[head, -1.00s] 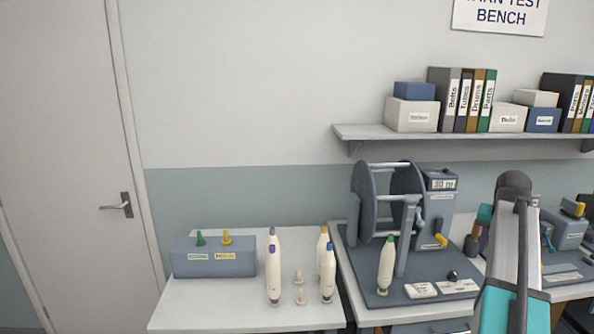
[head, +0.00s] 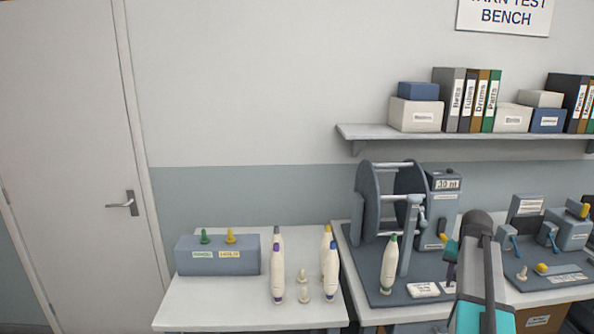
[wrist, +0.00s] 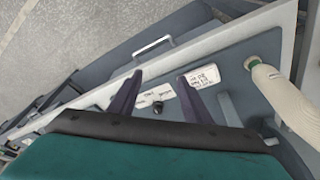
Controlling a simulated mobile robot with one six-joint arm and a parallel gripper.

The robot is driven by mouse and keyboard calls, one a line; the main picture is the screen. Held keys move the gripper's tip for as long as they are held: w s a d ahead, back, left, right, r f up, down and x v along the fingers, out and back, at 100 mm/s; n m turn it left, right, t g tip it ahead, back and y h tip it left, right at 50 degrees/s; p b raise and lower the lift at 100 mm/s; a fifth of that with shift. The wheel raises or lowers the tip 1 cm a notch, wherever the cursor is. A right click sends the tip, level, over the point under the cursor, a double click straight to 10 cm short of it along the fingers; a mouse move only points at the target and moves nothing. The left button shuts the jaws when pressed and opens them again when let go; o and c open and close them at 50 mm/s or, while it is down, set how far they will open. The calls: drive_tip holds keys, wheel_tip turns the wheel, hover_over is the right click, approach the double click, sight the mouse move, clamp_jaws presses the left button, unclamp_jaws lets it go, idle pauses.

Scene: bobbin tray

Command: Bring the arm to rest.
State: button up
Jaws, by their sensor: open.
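My gripper (wrist: 160,78) is open, its two dark purple fingers apart with nothing held between them. In the wrist view the fingers show over the bench edge and the grey-blue base plate (wrist: 240,62). In the head view my arm rises at the lower right and largely hides the gripper. A white bobbin with a green tip (head: 388,266) stands upright on the base plate, left of my arm. It also shows at the right of the wrist view (wrist: 283,100), apart from the fingers.
The reel winder (head: 368,205) stands behind the green-tipped bobbin. Several white bobbins stand on the left table (head: 215,305), beside a grey-blue block (head: 217,262) with green and yellow pegs. A shelf (head: 450,132) holds binders and boxes. Air above the left table is clear.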

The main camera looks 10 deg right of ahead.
drive_tip(key=s+a+f+n+g+y, duration=0.15)
drive_tip(key=s+a+f, duration=0.25)
drive_tip(key=a+f, duration=1)
drive_tip(key=s+a+f+n+g+y, duration=0.1)
drive_tip(key=s+a+f+n+g, duration=0.2)
drive_tip(key=a+f, duration=1.1)
drive_tip(key=s+a+f+n+g, duration=0.1)
drive_tip(key=s+a+f, duration=0.45)
drive_tip(key=s, duration=0.35)
drive_tip(key=s+a+f+n+g, duration=0.1)
drive_tip(key=s+a+f, duration=0.3)
drive_tip(key=s+f, duration=0.4)
drive_tip(key=s+a+f+n+g, duration=0.15)
drive_tip(key=s+a+f, duration=0.35)
drive_tip(key=s, duration=0.5)
wheel_tip(320, 180, down, 11)
drive_tip(key=b, duration=1)
drive_tip(key=shift+s+d+r, duration=0.2)
drive_tip(key=shift+s+d, duration=0.05)
drive_tip(key=shift+s, duration=0.2)
